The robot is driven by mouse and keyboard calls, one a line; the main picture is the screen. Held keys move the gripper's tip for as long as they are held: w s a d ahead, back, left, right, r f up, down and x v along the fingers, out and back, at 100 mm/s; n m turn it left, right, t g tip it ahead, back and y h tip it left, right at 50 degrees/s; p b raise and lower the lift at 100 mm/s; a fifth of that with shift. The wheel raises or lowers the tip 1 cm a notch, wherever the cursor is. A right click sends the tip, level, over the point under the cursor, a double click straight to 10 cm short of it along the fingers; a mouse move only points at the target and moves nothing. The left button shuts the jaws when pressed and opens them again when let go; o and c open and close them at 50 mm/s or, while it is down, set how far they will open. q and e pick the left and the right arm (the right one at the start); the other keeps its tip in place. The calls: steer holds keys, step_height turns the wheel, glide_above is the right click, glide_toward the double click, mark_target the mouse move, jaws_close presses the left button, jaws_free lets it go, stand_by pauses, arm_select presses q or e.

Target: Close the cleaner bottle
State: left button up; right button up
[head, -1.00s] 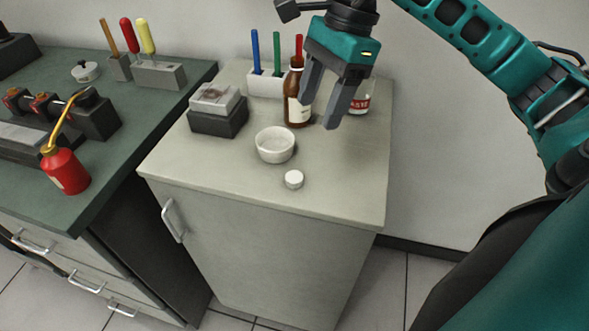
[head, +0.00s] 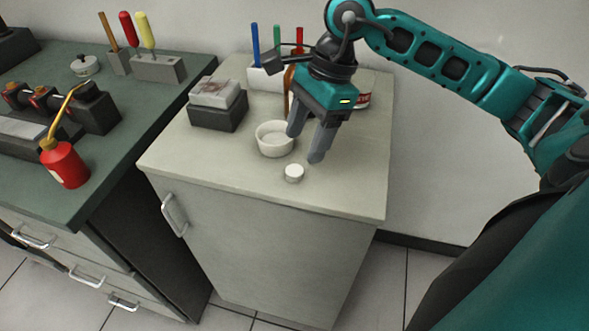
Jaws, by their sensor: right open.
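The cleaner bottle (head: 288,80) is brown and stands at the back of the light cabinet top. It is mostly hidden behind my right gripper. A small white cap (head: 294,173) lies on the cabinet top near its front edge. My right gripper (head: 304,149) is open and empty, pointing down, above and just behind the cap. My left gripper is not in view.
A white bowl (head: 273,146) stands just behind and left of the cap. A dark box with a pale block (head: 218,113) is at the left, a pen holder (head: 264,79) at the back, and a red-labelled white jar (head: 364,99) at the right. The front right of the top (head: 350,190) is clear.

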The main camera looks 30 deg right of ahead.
mark_target(294, 170)
steer(key=shift+f, duration=0.1)
steer(key=x, duration=0.4)
steer(key=shift+s+a, duration=0.3)
steer(key=shift+a, duration=0.15)
steer(key=shift+f, duration=0.4)
steer(key=shift+c, duration=1.4)
steer(key=c, duration=0.8)
steer(key=shift+r, duration=0.1)
